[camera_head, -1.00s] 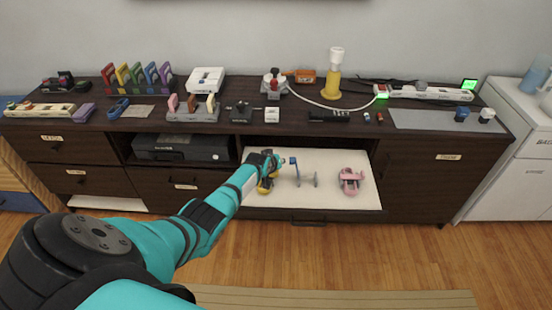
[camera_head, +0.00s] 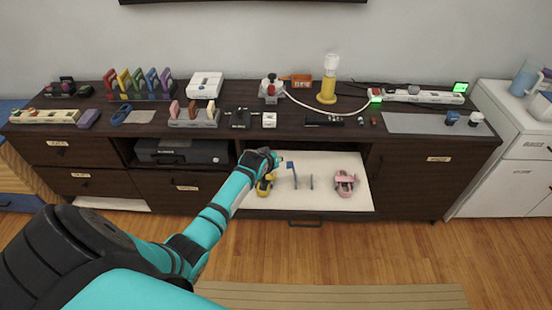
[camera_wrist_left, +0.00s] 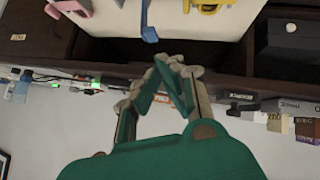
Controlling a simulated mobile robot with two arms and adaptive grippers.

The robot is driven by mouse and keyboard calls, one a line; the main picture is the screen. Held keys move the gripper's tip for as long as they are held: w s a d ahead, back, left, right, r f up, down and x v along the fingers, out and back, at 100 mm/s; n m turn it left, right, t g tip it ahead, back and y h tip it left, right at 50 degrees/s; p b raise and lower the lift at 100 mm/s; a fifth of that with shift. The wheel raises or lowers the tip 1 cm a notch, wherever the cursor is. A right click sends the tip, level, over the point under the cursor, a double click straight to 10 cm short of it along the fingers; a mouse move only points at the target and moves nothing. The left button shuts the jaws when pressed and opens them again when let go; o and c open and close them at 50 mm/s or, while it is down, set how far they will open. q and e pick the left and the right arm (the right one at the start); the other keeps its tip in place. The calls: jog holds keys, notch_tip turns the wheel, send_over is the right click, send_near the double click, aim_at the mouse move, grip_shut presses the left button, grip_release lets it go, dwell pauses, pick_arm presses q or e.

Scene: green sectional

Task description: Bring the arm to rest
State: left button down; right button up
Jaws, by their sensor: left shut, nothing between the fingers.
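My left arm, teal and black, reaches in from the left in the head view. Its gripper (camera_head: 274,160) is above the back left part of the open white drawer (camera_head: 322,200). In the left wrist view the fingers (camera_wrist_left: 168,62) meet at the tips with nothing between them. A yellow object (camera_head: 264,186) lies just below the gripper, partly hidden by the arm in the head view. A blue object (camera_head: 294,174) stands to its right, and a pink object (camera_head: 345,184) sits farther right in the drawer. My right gripper is out of view.
The dark cabinet top (camera_head: 340,150) above the drawer carries a white console (camera_head: 205,86), a rack of coloured loops (camera_head: 140,84), a yellow lamp (camera_head: 327,90) and a power strip (camera_head: 420,96).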

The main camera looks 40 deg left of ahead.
pick_arm(q)
jog(key=s+d+f+m+g+h, duration=0.1)
jog(key=s+d+f+m+g, duration=0.2)
jog(key=s+f, duration=0.8)
jog(key=s+d+f+m+g, duration=0.1)
jog(key=s+d+f+m, duration=0.1)
jog(key=s+d+f, duration=0.7)
jog(key=s+d+f+m+g, duration=0.1)
jog(key=s+f, duration=0.4)
jog(key=s, duration=0.6)
jog(key=s+d+f+m+g+h, duration=0.1)
jog(key=s+f, duration=0.5)
jog(key=s, duration=0.6)
jog(key=s+d+f+m+g, duration=0.2)
jog(key=s+d+f+m, duration=0.2)
jog(key=s, duration=0.7)
jog(key=shift+s+d+f+g, duration=0.3)
jog(key=shift+s+d+f, duration=0.05)
jog(key=shift+f, duration=0.45)
